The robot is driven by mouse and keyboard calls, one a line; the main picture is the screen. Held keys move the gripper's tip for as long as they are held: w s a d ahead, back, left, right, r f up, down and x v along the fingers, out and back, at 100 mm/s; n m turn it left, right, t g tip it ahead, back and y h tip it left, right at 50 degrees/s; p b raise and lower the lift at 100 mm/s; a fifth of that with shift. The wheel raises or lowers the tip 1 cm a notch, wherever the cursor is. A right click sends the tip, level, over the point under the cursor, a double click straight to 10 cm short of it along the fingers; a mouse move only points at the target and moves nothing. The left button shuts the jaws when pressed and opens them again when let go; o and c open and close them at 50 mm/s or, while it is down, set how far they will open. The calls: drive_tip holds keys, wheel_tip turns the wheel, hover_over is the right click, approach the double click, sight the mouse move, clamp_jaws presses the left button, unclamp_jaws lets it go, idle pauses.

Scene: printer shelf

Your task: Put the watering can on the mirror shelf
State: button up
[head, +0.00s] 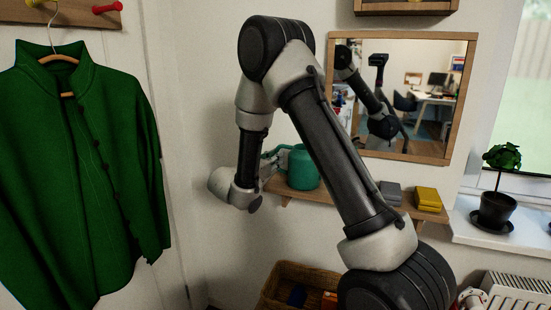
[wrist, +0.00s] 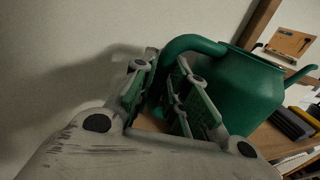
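The watering can (wrist: 242,95) is teal green with a curved handle and a spout pointing right in the wrist view. In the head view the watering can (head: 303,168) is upright at the left end of the wooden mirror shelf (head: 330,193), partly hidden by my arm. Its base appears to be at shelf level; I cannot tell if it touches. My gripper (wrist: 166,72) comes from the left, its two fingers close on either side of the handle, and looks shut on it. In the head view my gripper (head: 270,156) is small beside the can.
A mirror (head: 440,90) hangs above the shelf. A grey box (head: 390,192) and a yellow box (head: 428,199) stand on its right part. A potted plant (head: 494,205) is on the windowsill. A basket (head: 290,280) is below. A green jacket (head: 75,170) hangs at left.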

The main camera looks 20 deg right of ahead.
drive_tip(key=shift+o, duration=1.2)
